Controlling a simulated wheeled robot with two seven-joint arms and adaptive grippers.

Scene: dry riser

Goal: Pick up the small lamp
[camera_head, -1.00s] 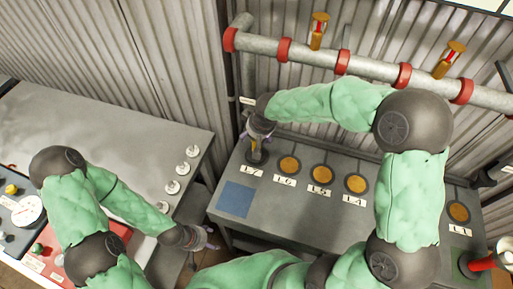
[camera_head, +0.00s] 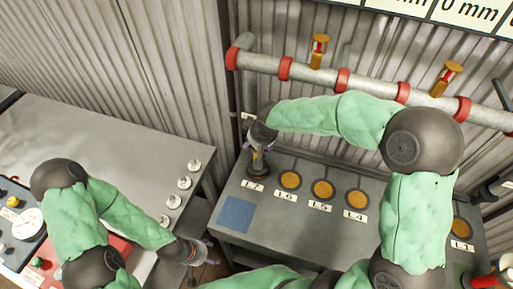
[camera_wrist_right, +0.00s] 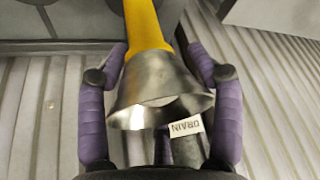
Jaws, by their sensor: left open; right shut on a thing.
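The gripper is shut on this piece, which points down towards the bench. I cannot tell for sure that it is the small lamp, nor whether its base touches the bench. My left gripper (camera_head: 205,252) is open and empty near the right edge of the left table, low in the view.
A pipe with red collars (camera_head: 342,78) runs behind. Several white knobs (camera_head: 184,183) stand on the left table (camera_head: 100,135).

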